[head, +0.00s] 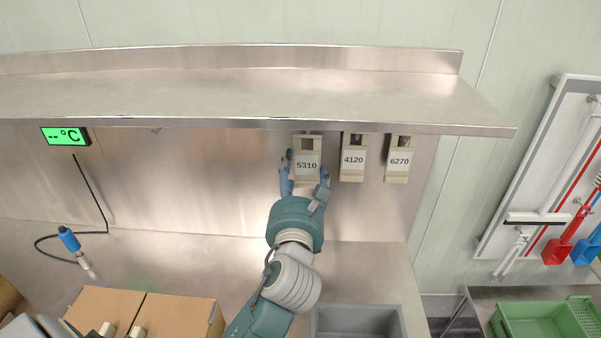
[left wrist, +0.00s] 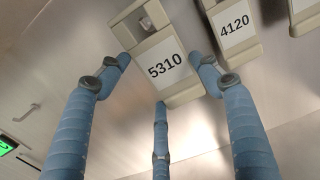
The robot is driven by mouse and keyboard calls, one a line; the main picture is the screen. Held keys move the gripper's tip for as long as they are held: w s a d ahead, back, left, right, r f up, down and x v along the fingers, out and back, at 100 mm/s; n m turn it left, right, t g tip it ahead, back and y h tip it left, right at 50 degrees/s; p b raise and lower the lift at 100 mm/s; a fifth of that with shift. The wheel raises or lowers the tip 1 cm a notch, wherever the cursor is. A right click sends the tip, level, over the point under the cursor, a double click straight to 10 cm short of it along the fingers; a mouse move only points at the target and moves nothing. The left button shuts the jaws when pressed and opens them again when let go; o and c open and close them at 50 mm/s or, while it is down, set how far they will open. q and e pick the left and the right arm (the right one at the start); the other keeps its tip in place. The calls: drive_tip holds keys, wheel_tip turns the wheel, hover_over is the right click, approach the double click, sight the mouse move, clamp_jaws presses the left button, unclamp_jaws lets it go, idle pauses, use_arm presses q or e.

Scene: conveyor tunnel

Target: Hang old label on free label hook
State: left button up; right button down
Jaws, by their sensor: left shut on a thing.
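The label 5310 (head: 307,165), a beige holder with a white card, is just under the shelf edge, left of the labels 4120 (head: 353,159) and 6270 (head: 399,161). My left gripper (head: 306,178) has its blue fingers around its lower part, shut on it. In the left wrist view the label 5310 (left wrist: 165,65) sits upright but turned between the fingertips. I cannot tell whether it is on a hook. A small bare hook (head: 156,130) shows on the back wall further left, and also in the left wrist view (left wrist: 27,112).
The steel shelf (head: 230,95) overhangs the labels. A temperature display (head: 65,136) with a cable and blue-ended probe (head: 68,239) is at left. A cardboard box (head: 175,317) and grey bin (head: 358,320) stand below.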

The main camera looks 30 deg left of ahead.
sight(301, 168)
idle(0.3)
use_arm(q)
drive_tip(key=shift+w, duration=0.1)
drive_tip(key=shift+p+x, duration=0.5)
drive_tip(key=shift+x, duration=0.35)
drive_tip(key=shift+p+x, duration=0.3)
drive_tip(key=shift+x, duration=1.5)
drive_tip(key=shift+f, duration=0.9)
drive_tip(key=o, duration=1.9)
drive_tip(key=shift+o, duration=0.2)
